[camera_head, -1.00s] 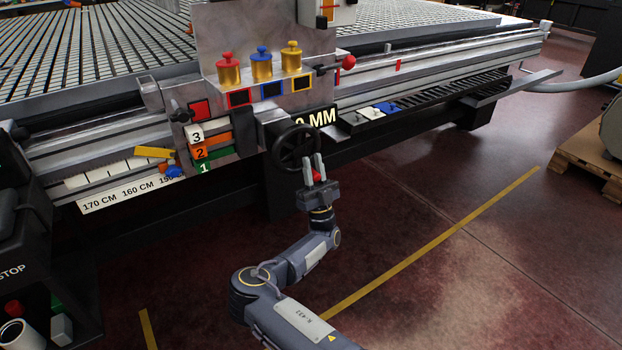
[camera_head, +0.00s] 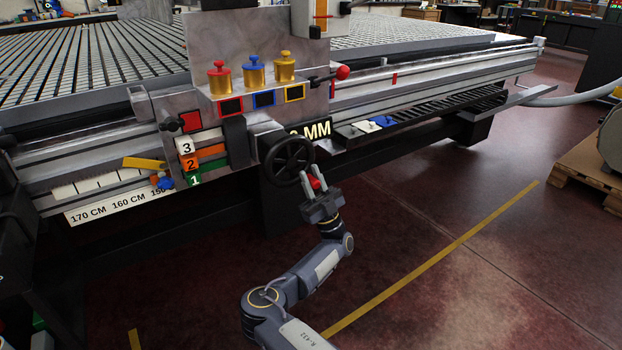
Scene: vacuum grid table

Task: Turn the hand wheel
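My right gripper (camera_head: 310,172) reaches up to the wheel from the lower right. Its two grey fingers stand on either side of the red knob and look closed on it. The fingertips partly cover the wheel's lower right rim, and the exact contact is hard to see. My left gripper is not in view.
Red, blue and gold-topped knobs (camera_head: 254,72) stand on a panel above the wheel. A lever with a red ball (camera_head: 342,73) sticks out at its right. Numbered blocks (camera_head: 186,146) are left of the wheel.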

